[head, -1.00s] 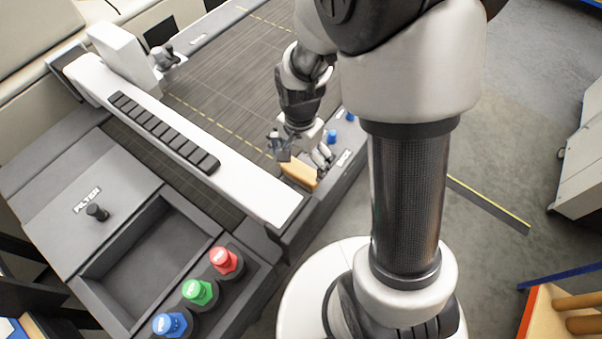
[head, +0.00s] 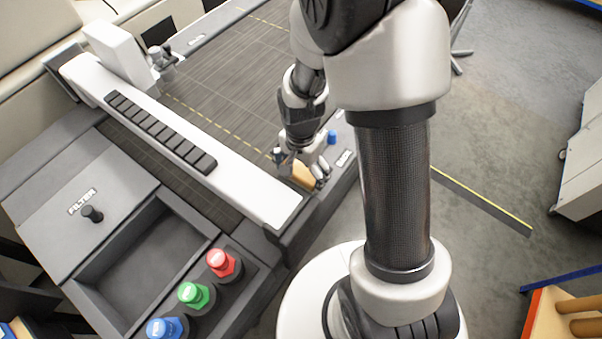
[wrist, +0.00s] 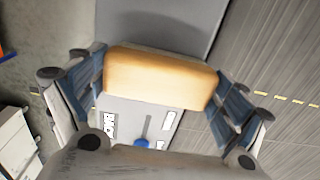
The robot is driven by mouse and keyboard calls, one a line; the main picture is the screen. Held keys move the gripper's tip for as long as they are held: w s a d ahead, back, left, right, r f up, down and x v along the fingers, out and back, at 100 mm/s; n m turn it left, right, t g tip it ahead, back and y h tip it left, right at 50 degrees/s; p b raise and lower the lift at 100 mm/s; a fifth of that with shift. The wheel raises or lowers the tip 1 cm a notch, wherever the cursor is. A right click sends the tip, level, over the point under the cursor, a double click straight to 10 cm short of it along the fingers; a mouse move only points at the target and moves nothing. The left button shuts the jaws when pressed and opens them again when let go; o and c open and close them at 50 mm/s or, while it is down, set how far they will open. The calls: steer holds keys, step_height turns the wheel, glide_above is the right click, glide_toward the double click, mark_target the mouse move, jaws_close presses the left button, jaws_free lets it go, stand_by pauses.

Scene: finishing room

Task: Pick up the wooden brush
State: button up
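The wooden brush (wrist: 160,77) is a tan, rounded block. In the wrist view it lies crosswise between my two fingers, with one end near each finger. In the head view the brush (head: 303,176) shows partly beneath my gripper (head: 301,168), on the dark front edge of the machine bed. My gripper (wrist: 160,92) is spread wide around the brush. I cannot tell whether the finger pads touch its ends. The underside of the brush is hidden.
A white gantry beam (head: 180,140) crosses the bed just left of my gripper. A blue knob (head: 331,137) stands on the edge behind it. An empty recessed tray (head: 112,293) and red, green and blue buttons (head: 196,295) are at the lower left. Open floor lies right.

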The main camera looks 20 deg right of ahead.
mark_target(301, 170)
steer(key=c, duration=0.5)
steer(key=shift+o, duration=0.2)
steer(key=shift+r, duration=0.1)
step_height(301, 170, up, 20)
steer(key=p, duration=0.5)
